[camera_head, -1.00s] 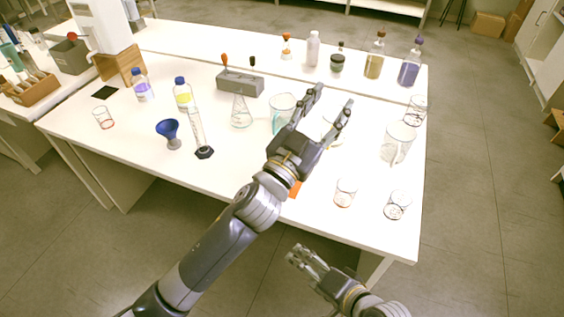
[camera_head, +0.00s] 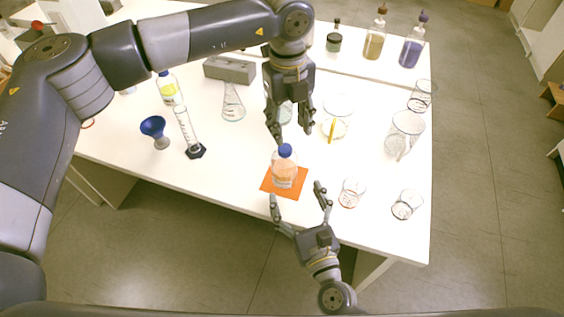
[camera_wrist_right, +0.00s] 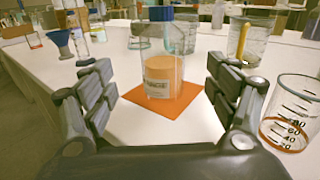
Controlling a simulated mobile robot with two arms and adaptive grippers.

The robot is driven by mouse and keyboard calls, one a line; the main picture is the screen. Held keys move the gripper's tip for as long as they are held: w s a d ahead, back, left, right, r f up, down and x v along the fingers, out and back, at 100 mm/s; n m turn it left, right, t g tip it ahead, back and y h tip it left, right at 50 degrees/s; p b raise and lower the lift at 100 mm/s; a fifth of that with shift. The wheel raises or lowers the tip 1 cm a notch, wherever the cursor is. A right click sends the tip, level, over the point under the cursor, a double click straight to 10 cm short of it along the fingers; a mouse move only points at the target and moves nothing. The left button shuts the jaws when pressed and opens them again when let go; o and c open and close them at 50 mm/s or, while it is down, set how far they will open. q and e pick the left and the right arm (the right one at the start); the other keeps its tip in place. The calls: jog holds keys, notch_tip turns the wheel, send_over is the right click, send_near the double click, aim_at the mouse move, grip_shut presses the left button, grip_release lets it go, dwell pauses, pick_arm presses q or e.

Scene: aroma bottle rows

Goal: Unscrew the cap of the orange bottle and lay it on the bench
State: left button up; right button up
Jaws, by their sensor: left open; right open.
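The orange bottle (camera_head: 284,172) stands upright on an orange mat (camera_head: 268,188) near the bench's front edge. Its blue cap (camera_head: 285,150) is on its neck. The bottle also shows in the right wrist view (camera_wrist_right: 160,72), centred between the fingers, with a label on its front. My left gripper (camera_head: 291,132) points down, open and empty, just above and behind the cap. My right gripper (camera_head: 298,195) is open at the bench's front edge, its fingers pointing at the bottle and not touching it. The white bench (camera_head: 235,175) has bare surface left of the mat.
Two glass beakers (camera_head: 352,193) (camera_head: 407,204) stand right of the mat. A graduated cylinder (camera_head: 187,132) and a blue funnel (camera_head: 153,127) stand left.

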aim_at(284, 163)
pick_arm(q)
jog(key=shift+w+a+r+y, duration=0.25)
jog(key=shift+a+y, duration=0.05)
jog(key=shift+a, duration=0.2)
pick_arm(e)
jog(key=shift+w, duration=0.1)
pick_arm(q)
jog(key=shift+a, duration=0.1)
pick_arm(e)
jog(key=shift+w+m, duration=0.3)
jog(key=x, duration=1)
